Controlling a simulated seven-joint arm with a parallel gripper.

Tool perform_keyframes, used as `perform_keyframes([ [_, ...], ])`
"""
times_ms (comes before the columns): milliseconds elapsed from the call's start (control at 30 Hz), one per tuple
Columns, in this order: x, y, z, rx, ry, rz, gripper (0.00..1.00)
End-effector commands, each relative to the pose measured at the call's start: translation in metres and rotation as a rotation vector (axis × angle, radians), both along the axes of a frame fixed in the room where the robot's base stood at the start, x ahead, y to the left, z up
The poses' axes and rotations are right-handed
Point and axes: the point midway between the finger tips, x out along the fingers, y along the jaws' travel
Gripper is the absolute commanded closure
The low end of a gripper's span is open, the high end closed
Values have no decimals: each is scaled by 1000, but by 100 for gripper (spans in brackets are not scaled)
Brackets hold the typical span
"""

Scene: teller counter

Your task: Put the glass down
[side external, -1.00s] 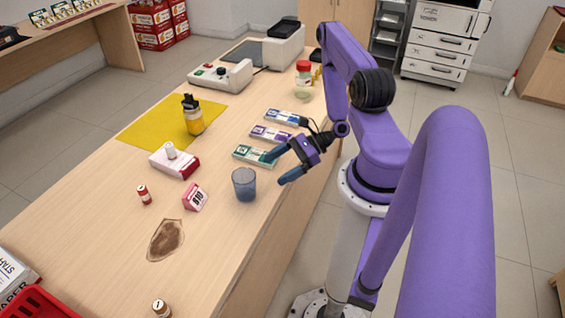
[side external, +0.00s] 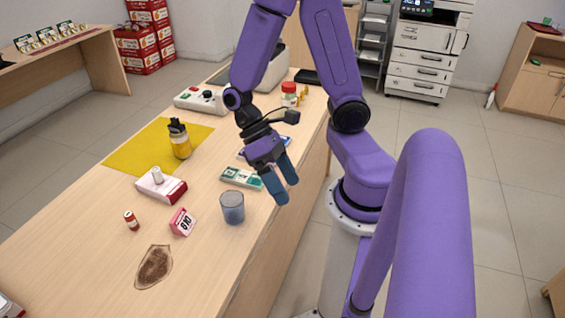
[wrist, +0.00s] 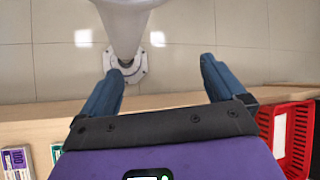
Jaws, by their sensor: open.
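The glass (side external: 232,208) is a bluish, see-through tumbler. It stands upright on the counter near its right edge in the side external view. My gripper (side external: 282,193) is open and empty, up and to the right of the glass, with its fingers pointing down and apart from it. In the wrist view my gripper (wrist: 162,75) shows two blue fingers spread wide with nothing between them. The glass is not visible in the wrist view.
Small boxes (side external: 241,179) lie behind the glass, a pink box (side external: 183,222) stands left of it. A red basket (wrist: 294,135) shows in the wrist view.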

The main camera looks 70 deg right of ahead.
Motion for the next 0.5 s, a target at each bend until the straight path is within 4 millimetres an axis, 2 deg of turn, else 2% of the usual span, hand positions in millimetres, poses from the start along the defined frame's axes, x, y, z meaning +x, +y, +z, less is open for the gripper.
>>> perform_keyframes([
  [33,-3,2,8,-7,-80,118,3],
  [200,-7,7,31,-16,-345,465,3],
  [333,-7,15,49,13,-533,662,3],
  [500,-7,23,66,55,-688,801,3],
])
